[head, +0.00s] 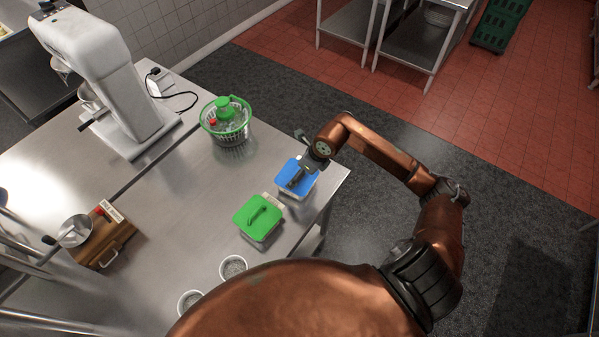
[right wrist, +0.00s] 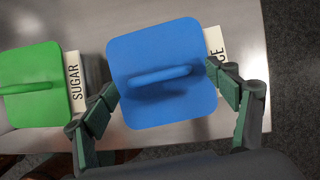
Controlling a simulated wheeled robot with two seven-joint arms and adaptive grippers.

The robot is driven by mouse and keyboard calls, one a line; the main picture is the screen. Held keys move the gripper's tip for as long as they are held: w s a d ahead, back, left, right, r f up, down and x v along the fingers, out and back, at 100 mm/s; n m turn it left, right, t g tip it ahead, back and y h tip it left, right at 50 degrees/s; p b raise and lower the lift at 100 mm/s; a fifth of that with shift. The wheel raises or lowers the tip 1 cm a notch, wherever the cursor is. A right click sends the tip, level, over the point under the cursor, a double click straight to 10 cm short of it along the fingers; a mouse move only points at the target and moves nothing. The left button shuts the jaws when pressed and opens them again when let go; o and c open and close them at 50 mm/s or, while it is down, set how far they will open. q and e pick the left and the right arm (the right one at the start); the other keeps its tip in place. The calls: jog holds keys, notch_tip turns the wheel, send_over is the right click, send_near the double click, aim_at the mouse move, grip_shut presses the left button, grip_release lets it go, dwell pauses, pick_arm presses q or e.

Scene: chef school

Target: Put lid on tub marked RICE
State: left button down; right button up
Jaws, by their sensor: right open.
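A blue square lid (head: 296,177) with a raised bar handle lies over a pale tub near the right edge of the steel table. In the right wrist view the lid (right wrist: 140,105) covers most of the tub. A white label (right wrist: 215,55) shows past the lid's right side, with only its last letters visible, apparently "CE". The lid looks level, but its fit on the rim is hidden. My right gripper (head: 299,177) is just above the lid. In the right wrist view its green fingers (right wrist: 168,88) are open, spread to either side of the handle. My left gripper is out of view.
A green-lidded tub (head: 257,218) labelled SUGAR stands close beside the blue lid. A green salad spinner (head: 226,119), a white mixer (head: 95,75), a wooden box (head: 103,238) and small bowls (head: 233,267) are also on the table. The table's middle is clear.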

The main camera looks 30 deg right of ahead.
jog(key=shift+r, duration=0.2)
jog(key=v, duration=1.1)
jog(key=shift+s+r, duration=0.25)
